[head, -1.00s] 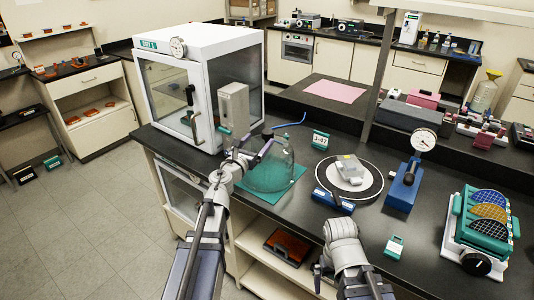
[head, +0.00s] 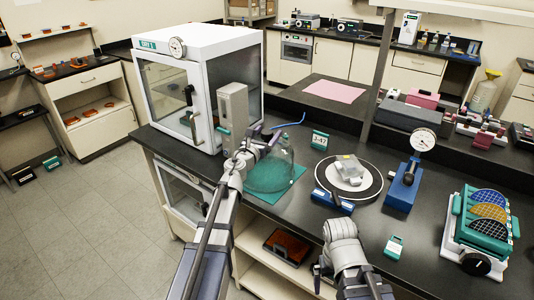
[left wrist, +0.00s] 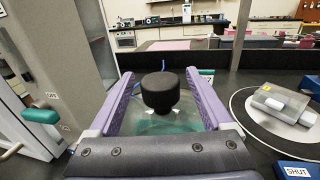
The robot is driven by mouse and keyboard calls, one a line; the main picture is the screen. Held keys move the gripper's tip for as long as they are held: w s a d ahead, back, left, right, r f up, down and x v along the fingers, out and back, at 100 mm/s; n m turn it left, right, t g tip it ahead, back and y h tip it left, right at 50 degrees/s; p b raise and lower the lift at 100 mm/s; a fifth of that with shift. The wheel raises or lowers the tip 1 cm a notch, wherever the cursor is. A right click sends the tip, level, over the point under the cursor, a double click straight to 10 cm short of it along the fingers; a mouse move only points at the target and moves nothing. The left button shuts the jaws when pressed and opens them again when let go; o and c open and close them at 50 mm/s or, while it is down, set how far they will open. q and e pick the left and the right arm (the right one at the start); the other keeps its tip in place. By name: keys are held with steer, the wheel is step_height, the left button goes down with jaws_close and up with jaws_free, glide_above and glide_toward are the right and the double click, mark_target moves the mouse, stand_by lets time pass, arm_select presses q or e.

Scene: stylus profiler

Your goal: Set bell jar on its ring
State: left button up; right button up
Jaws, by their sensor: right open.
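The clear glass bell jar (head: 268,176) stands upright on a teal mat (head: 298,171) on the dark bench. Its black knob (left wrist: 160,92) shows in the left wrist view. My left gripper (head: 263,138) is at the top of the jar. Its purple fingers are open, one on each side of the knob, with gaps visible. The ring (head: 376,192) lies to the right of the jar, around a white round stage (head: 338,183) bearing a small grey and white block (head: 349,167). My right gripper (head: 321,276) is open and empty near the bench's front edge.
A white glass-fronted cabinet (head: 205,65) and a grey post (head: 233,108) stand left of the jar. A blue block labelled SHUT (left wrist: 296,171) sits before the ring. A blue dial gauge stand (head: 404,187) and wafer rack (head: 480,230) stand to the right.

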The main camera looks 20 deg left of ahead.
arm_select(q)
jaws_close()
stand_by(0.5)
